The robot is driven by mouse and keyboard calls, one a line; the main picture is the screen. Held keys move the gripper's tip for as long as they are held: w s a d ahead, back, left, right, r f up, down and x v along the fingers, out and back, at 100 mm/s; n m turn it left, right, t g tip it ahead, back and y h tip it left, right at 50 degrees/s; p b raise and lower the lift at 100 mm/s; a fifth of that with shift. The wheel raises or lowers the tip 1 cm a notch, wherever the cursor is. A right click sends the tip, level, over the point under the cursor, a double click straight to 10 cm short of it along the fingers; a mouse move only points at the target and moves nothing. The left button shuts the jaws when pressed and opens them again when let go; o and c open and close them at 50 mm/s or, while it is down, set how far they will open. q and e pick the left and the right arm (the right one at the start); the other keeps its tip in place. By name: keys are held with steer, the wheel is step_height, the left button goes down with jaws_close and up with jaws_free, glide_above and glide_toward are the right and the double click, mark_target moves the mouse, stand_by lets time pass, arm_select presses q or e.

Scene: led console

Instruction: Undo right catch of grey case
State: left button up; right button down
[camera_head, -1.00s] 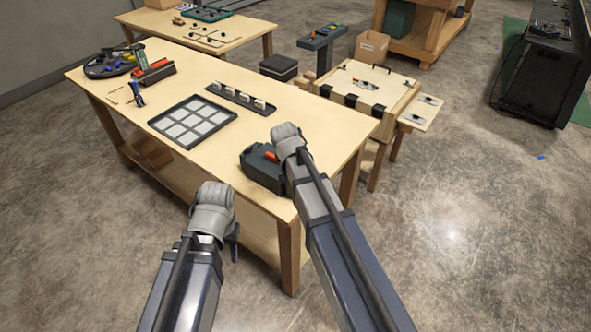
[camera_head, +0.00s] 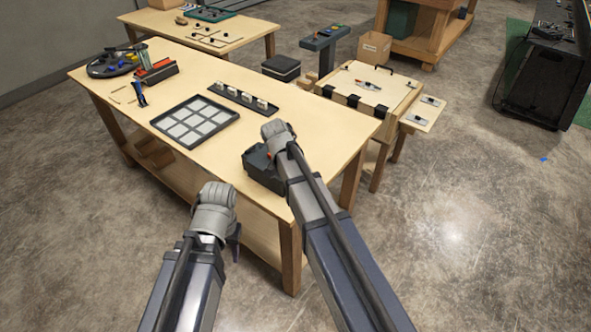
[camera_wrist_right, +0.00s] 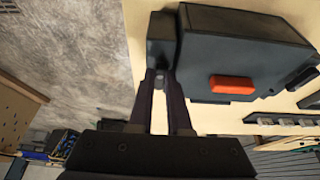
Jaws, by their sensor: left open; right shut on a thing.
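The grey case (camera_head: 262,171) is dark and sits near the right front corner of the wooden table. In the right wrist view the case (camera_wrist_right: 245,40) fills the top, with an orange-red piece (camera_wrist_right: 232,84) on its side and a dark catch (camera_wrist_right: 302,78) beyond that. My right gripper (camera_wrist_right: 164,76) is shut on a small dark catch (camera_wrist_right: 160,50) at the near end of the case. In the head view my right wrist covers part of the case and its fingers are hidden. My left gripper (camera_head: 236,244) is open and empty, in front of the table edge.
A black tray of pale squares (camera_head: 196,122) lies left of the case, with a dark rack (camera_head: 243,97) behind it. A wooden box with black straps (camera_head: 370,88) stands beyond the table's right end. Tabletop between tray and case is clear.

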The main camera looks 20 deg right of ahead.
steer(key=c, duration=0.9)
jaws_free()
steer(key=shift+o, duration=0.2)
steer(key=p+v, duration=0.7)
steer(key=v, duration=0.1)
steer(key=shift+s+f, duration=0.1)
steer(key=shift+f, duration=0.05)
steer(key=s+a+f+n+g+y+b, duration=0.1)
steer(key=s+a+n, duration=0.4)
steer(key=s, duration=0.5)
steer(key=s+a+f+n+g+y+b, duration=0.1)
steer(key=s+a+f+n+g, duration=0.1)
steer(key=s+a+n, duration=0.3)
steer(key=s+n, duration=0.4)
steer(key=s, duration=0.2)
steer(key=shift+f, duration=0.35)
